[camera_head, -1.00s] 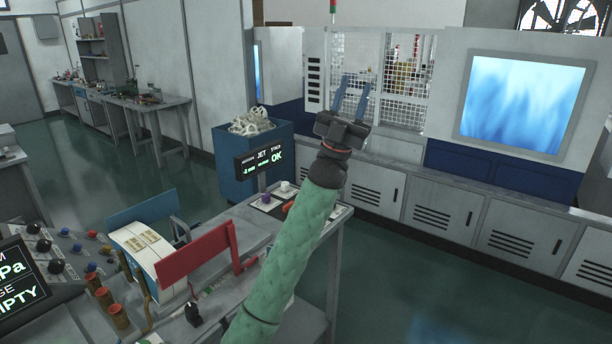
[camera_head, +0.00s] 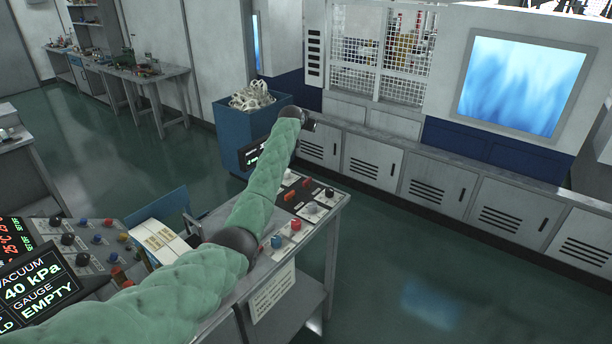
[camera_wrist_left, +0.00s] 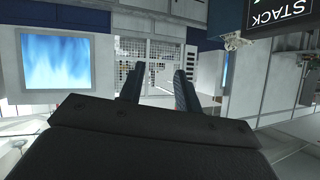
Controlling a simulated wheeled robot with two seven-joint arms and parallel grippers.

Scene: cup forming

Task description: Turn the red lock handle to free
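I cannot pick out the red lock handle for certain. Small red parts sit on the bench panel: an elongated red handle (camera_head: 290,195), another red part (camera_head: 307,183) and a red knob (camera_head: 295,225). My left arm crosses over the bench from the lower left and hides part of it. My left gripper (camera_head: 309,125) is beyond the bench's far end, apart from these parts, with its fingers barely visible there. In the left wrist view its two fingers (camera_wrist_left: 157,88) stand apart with nothing between them. My right gripper is in neither view.
A blue bin (camera_head: 228,120) of pale scraps stands behind the bench, and a display partly hidden by my arm is in front of it. A console with knobs and a gauge screen (camera_head: 40,285) is at the lower left. Grey cabinets (camera_head: 370,165) line the back; the right floor is clear.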

